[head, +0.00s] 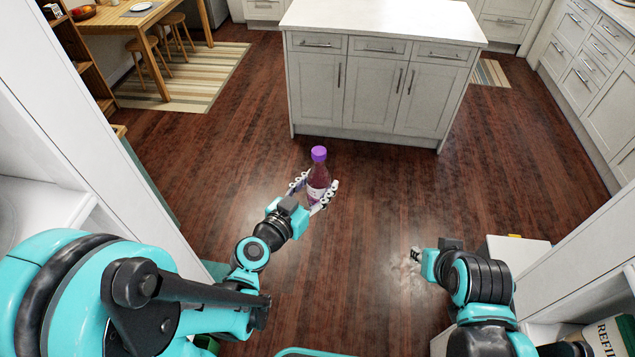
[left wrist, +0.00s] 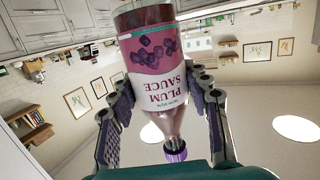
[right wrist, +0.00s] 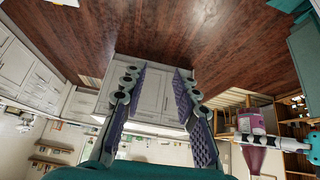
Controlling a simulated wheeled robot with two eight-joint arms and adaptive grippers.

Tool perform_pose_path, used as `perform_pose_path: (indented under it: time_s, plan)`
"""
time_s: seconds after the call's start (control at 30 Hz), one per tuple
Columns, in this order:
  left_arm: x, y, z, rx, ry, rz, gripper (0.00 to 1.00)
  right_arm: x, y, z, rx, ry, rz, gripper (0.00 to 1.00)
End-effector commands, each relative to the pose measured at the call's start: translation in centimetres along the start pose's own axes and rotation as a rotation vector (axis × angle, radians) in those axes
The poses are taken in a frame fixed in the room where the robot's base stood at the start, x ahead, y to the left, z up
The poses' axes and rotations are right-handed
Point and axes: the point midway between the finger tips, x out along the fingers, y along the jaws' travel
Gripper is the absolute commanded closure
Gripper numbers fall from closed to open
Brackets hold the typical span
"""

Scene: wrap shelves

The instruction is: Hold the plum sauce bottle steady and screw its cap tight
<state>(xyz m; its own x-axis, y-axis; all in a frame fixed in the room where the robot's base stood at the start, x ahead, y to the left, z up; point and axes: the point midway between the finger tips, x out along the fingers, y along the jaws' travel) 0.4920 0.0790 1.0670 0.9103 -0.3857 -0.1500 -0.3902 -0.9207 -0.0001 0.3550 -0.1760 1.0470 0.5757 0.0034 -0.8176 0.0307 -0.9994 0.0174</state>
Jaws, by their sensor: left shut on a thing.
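The plum sauce bottle (head: 318,178) has dark purple-red contents and a pink and white label. It stands nearly upright in my left gripper (head: 316,192), held above the floor. In the left wrist view the bottle (left wrist: 160,62) appears upside down, with both fingers against its sides. Its purple cap (head: 319,153) sits on the neck and also shows in the left wrist view (left wrist: 175,151); how tight it is cannot be told. My right gripper (right wrist: 155,95) is open and empty, apart from the bottle, which shows at the right wrist view's right side (right wrist: 251,124).
A white kitchen island (head: 375,85) stands ahead, beyond the bottle. White shelf units flank me on the left (head: 75,110) and right (head: 590,245). A white box-like surface (head: 515,250) is beside my right arm. The wooden floor (head: 385,190) between is clear.

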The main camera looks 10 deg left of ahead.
Motion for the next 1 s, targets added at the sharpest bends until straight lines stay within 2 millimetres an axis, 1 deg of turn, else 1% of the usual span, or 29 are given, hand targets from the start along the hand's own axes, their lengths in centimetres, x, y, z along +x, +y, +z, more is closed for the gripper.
perform_pose_path:
  time_s: [0.07,0.17,0.27,0.3,0.37,0.4,0.47,0.5,0.57,0.6,0.67,0.8,0.9,1.0]
  plan:
    - [0.0,0.0,0.0,0.000,0.000,-0.001,1.00,-0.5,-0.5,-1.3,-0.078,-0.014,-0.010,0.57]
    - [0.0,0.0,0.0,-0.001,0.000,-0.001,1.00,-1.5,-1.5,-3.9,-0.264,-0.049,-0.034,0.57]
    - [0.0,0.0,0.0,-0.001,0.000,-0.001,1.00,-2.8,-3.1,-7.2,-0.523,-0.092,-0.075,0.57]
    - [0.0,0.0,0.0,-0.001,0.000,-0.001,1.00,-3.3,-3.9,-8.6,-0.639,-0.109,-0.096,0.57]
    - [0.0,0.0,0.0,-0.001,0.000,-0.001,1.00,-4.0,-5.1,-10.6,-0.811,-0.132,-0.131,0.57]
    - [0.0,0.0,0.0,-0.001,0.000,-0.001,1.00,-4.5,-5.9,-11.9,-0.926,-0.145,-0.155,0.57]
    - [0.0,0.0,0.0,-0.001,0.000,-0.001,1.00,-5.1,-7.2,-13.7,-1.098,-0.161,-0.196,0.57]
    - [0.0,0.0,0.0,-0.001,0.000,-0.001,1.00,-5.5,-8.2,-14.9,-1.213,-0.170,-0.226,0.57]
    - [0.0,0.0,0.0,-0.001,0.000,-0.001,1.00,-6.1,-9.6,-16.5,-1.385,-0.180,-0.273,0.57]
    - [0.0,0.0,0.0,-0.001,0.000,-0.001,1.00,-6.4,-10.5,-17.6,-1.499,-0.184,-0.306,0.57]
    - [0.0,0.0,0.0,-0.001,0.000,-0.001,1.00,-6.9,-12.1,-19.1,-1.670,-0.187,-0.360,0.57]
    - [0.0,0.0,0.0,-0.001,0.000,-0.001,1.00,-8.0,-15.7,-21.9,-2.065,-0.174,-0.501,0.57]
    - [0.0,0.0,0.0,-0.001,0.000,-0.001,1.00,-8.6,-18.4,-23.4,-2.332,-0.146,-0.614,0.57]
    - [0.0,0.0,0.0,-0.001,0.000,-0.001,1.00,-9.1,-20.7,-24.3,-2.564,-0.106,-0.723,0.57]
